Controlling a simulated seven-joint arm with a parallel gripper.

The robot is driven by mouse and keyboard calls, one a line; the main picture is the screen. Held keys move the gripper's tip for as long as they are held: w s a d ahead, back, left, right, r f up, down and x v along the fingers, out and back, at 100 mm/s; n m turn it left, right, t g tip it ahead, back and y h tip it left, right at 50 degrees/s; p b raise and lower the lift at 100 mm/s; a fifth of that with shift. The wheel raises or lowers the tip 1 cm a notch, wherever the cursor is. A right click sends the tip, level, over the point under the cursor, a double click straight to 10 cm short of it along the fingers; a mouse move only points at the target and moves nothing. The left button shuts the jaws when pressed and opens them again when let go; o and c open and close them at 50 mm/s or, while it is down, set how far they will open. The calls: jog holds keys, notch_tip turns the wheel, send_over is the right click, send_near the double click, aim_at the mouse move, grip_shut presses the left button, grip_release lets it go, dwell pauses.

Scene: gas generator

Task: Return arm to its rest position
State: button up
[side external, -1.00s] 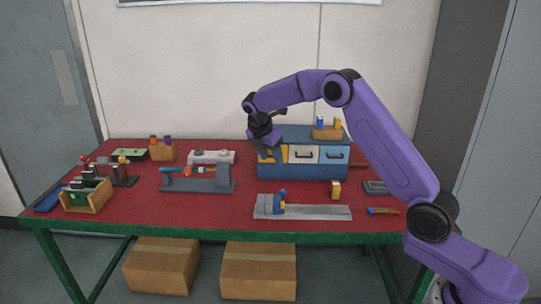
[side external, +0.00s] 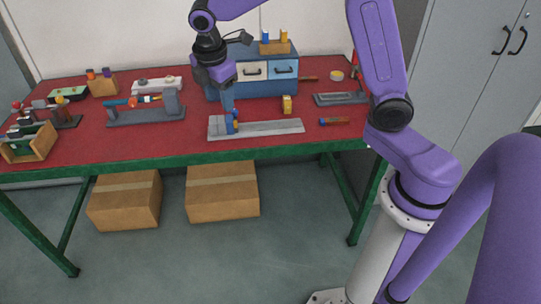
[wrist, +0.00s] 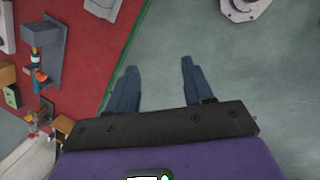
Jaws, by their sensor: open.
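My gripper (side external: 228,105) hangs from my purple arm with its fingers pointing down, left of and in front of the blue drawer unit (side external: 232,88). In the side view the fingers overlap the grey flat fixture with a blue part (side external: 262,128); their height above it is hard to tell. In the wrist view my gripper (wrist: 158,76) shows two blue-grey fingers spread apart with nothing between them. Below them are the grey floor and the table's green edge.
The red table (side external: 180,138) carries a grey holder (side external: 150,115) with a blue-and-orange tool, a wooden box (side external: 40,148) at left, a small yellow block (side external: 287,104) and an orange-handled tool (side external: 335,121). Cardboard boxes (side external: 222,190) sit underneath. Floor in front is clear.

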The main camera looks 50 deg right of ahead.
jog(key=s+d+m+y, duration=0.1)
jog(key=s+m, duration=0.1)
jog(key=s, duration=1.3)
jog(key=s+d+f+m+g+y, duration=0.1)
jog(key=s+d+m, duration=0.1)
jog(key=s, duration=1.3)
jog(key=shift+s+f+m+y, duration=0.15)
jog(key=shift+s+m+y, duration=0.15)
jog(key=shift+s, duration=0.05)
